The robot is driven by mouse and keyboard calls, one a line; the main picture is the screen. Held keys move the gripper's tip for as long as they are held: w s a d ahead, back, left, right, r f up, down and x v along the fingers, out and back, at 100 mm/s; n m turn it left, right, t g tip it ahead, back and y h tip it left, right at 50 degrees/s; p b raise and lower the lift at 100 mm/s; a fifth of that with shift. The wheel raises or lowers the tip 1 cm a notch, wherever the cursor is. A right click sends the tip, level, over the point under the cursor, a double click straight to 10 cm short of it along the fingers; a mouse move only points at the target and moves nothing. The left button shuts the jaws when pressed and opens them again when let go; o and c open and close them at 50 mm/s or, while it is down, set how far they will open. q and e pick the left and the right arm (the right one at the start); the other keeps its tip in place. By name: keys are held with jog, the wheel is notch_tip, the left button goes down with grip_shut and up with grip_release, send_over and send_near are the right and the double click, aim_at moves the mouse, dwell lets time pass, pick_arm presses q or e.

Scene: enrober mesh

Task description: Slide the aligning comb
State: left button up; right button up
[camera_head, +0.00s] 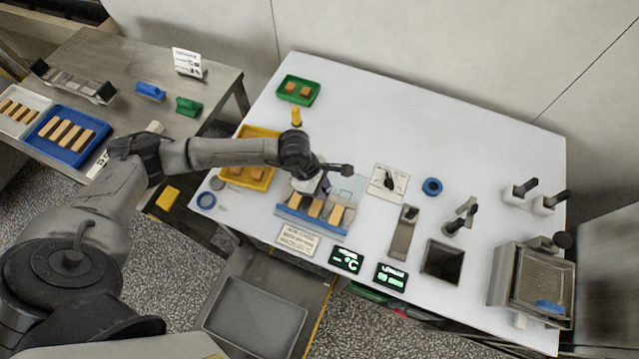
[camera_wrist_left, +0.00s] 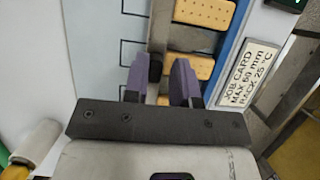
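My left gripper (camera_head: 322,187) reaches down over the blue-and-grey enrober station (camera_head: 325,231), where several tan bars (camera_head: 315,208) lie in a row. In the left wrist view, the purple fingers of the left gripper (camera_wrist_left: 158,82) stand apart on either side of a small black handle (camera_wrist_left: 155,67). A grey metal strip (camera_wrist_left: 161,25), which looks like part of the aligning comb, runs beside the tan perforated bars (camera_wrist_left: 190,65). A narrow gap shows between the handle and the right-hand finger; contact on the other side is unclear. The arm hides much of the comb in the head view.
A yellow tray (camera_head: 262,183) is left of the station, and a green tray (camera_head: 299,80) is behind it. A job card (camera_head: 298,240) and displays (camera_head: 346,260) lie in front.

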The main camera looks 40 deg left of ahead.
pick_arm(q)
jog(key=shift+o, duration=1.4)
jog(key=v, duration=1.3)
jog(key=shift+r, duration=0.35)
